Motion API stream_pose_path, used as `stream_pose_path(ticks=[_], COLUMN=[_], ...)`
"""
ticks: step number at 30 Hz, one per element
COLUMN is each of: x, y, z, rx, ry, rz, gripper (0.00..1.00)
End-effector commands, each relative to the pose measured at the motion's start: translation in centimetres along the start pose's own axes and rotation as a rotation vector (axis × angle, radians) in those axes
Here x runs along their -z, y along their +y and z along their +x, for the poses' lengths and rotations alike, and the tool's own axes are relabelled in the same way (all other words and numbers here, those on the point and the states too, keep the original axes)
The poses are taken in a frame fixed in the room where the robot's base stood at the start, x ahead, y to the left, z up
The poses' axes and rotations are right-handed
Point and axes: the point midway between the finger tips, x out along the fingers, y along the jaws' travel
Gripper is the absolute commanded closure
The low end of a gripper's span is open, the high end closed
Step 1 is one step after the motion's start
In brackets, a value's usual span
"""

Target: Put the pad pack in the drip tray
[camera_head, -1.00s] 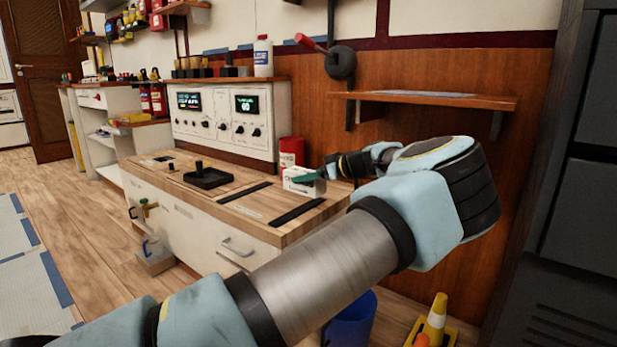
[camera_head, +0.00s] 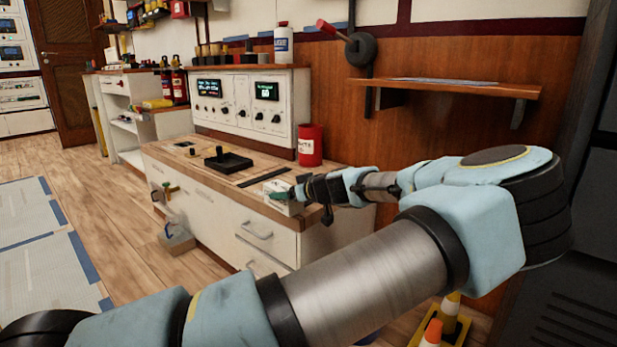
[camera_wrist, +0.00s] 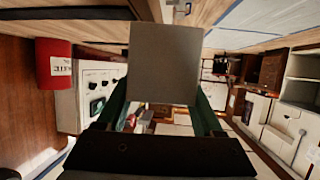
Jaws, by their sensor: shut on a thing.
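The pad pack is a small white box (camera_head: 281,205) at the right end of the wooden counter, in my gripper (camera_head: 285,194). In the wrist view the pack (camera_wrist: 163,62) shows as a plain grey face between the two green fingers, which are shut on it. The drip tray (camera_head: 236,164) is a shallow black tray lying on the counter, left of and beyond the pack. A dark upright knob or post shows at the tray's back edge. The pack is apart from the tray. Its exact height over the counter is hard to tell.
A red can (camera_head: 310,145) stands at the counter's back right, also close by in the wrist view (camera_wrist: 54,65). A white control panel (camera_head: 243,105) rises behind the counter. A dark strip (camera_head: 263,177) lies between tray and pack. A wooden shelf (camera_head: 450,86) hangs at right.

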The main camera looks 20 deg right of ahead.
Motion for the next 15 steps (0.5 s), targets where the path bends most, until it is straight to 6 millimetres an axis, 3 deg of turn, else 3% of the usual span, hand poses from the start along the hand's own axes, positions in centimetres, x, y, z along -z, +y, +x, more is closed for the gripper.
stream_pose_path(ticks=[1,3,15], x=[-1.0,-2.2,-8.7], y=[-2.8,-6.1,-22.9], z=[1.1,2.7,10.6], rx=[-0.005,-0.034,-0.194], ry=[0.001,0.001,-0.003], rz=[0.012,0.024,0.09], gripper=[0.95,0.95,0.95])
